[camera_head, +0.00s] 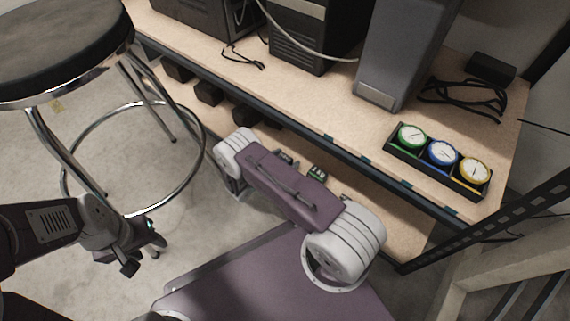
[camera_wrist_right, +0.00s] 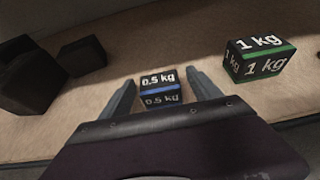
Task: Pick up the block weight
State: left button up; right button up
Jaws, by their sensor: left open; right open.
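A small black block weight (camera_wrist_right: 160,88) marked 0.5 kg with a blue stripe lies on the lower shelf. In the right wrist view it sits between the open fingers of my right gripper (camera_wrist_right: 160,79), near the tips, with no clear contact. A larger black block weight (camera_wrist_right: 257,60) marked 1 kg with a green stripe lies right of the fingers; it also shows in the head view (camera_head: 318,173). My arm mostly hides the right gripper in the head view. My left gripper (camera_head: 146,254) is open and empty over the floor at the left.
Several dark blocks (camera_head: 208,93) stand on the lower shelf to the left. The workbench top (camera_head: 340,118) overhangs this shelf and carries three dials in a black tray (camera_head: 437,161), a computer and cables. A round stool (camera_head: 60,50) stands at the left.

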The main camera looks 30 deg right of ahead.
aim_at(285, 158)
grip_shut()
jog(key=shift+r, duration=0.1)
notch_tip(285, 158, up, 5)
jog(key=p, duration=0.5)
jog(key=shift+r, duration=0.1)
jog(key=w+r+p+v, duration=0.1)
jog(key=p+v, duration=0.5)
jog(key=v, duration=0.7)
